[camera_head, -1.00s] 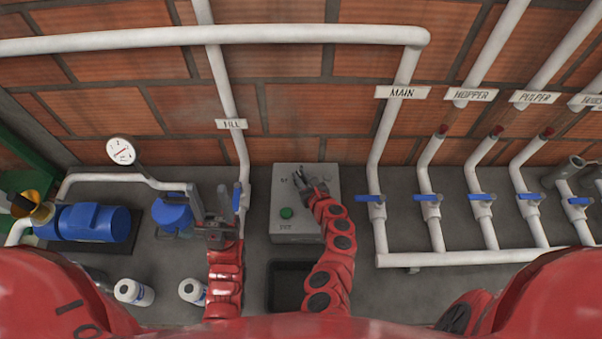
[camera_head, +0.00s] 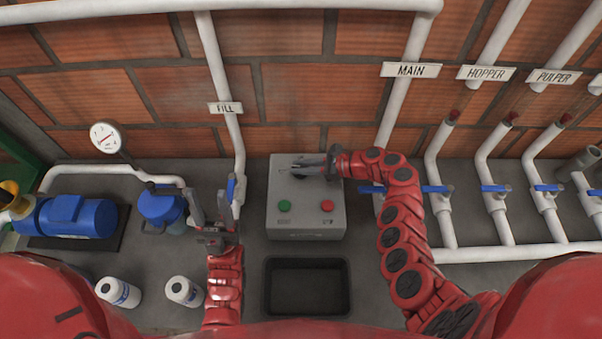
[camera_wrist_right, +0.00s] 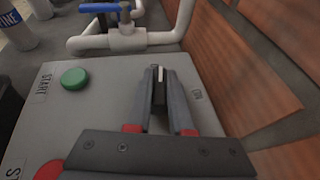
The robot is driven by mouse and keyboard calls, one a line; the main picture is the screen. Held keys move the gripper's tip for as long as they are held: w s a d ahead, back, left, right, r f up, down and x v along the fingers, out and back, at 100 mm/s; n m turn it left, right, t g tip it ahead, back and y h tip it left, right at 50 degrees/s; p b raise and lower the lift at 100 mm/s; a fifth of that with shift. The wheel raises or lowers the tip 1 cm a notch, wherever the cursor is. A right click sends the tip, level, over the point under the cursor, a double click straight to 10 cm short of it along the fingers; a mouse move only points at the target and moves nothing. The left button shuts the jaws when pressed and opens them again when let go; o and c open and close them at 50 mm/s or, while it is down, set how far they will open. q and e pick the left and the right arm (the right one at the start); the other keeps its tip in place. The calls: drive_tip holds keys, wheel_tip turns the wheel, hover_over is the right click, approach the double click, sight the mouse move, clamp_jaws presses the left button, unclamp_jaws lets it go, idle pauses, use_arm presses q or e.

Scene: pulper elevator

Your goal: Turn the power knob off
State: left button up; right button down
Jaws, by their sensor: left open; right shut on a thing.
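The power knob (camera_wrist_right: 159,76) is a dark dial with a pale line, on the top of a grey control box (camera_head: 305,222). My right gripper (camera_head: 299,166) reaches over the box from the right. In the right wrist view its two fingers (camera_wrist_right: 161,82) stand on either side of the knob and are shut on it. They hide part of the knob, and in the head view it is mostly covered. My left gripper (camera_head: 210,207) is open and empty, left of the box, close to the fill pipe's blue valve handle (camera_head: 231,187).
The box also has a green start button (camera_head: 284,206) and a red button (camera_head: 327,206). A black bin (camera_head: 306,287) lies in front. White pipes with blue valve handles (camera_head: 493,188) run along the right. A blue pump (camera_head: 75,217) and white bottles (camera_head: 184,291) are at the left.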

drive_tip(key=shift+f+n+g+b, duration=0.35)
drive_tip(key=shift+n+g+b, duration=0.65)
drive_tip(key=shift+b, duration=0.85)
drive_tip(key=shift+r+g+b, duration=0.1)
drive_tip(key=shift+g+b, duration=0.3)
drive_tip(key=shift+b, duration=0.1)
drive_tip(key=shift+r+n+b, duration=0.2)
drive_tip(key=shift+n+b, duration=0.1)
drive_tip(key=shift+n, duration=0.1)
drive_tip(key=shift+r+y, duration=0.1)
drive_tip(key=shift+y, duration=0.2)
drive_tip(key=c, duration=0.8)
unclamp_jaws()
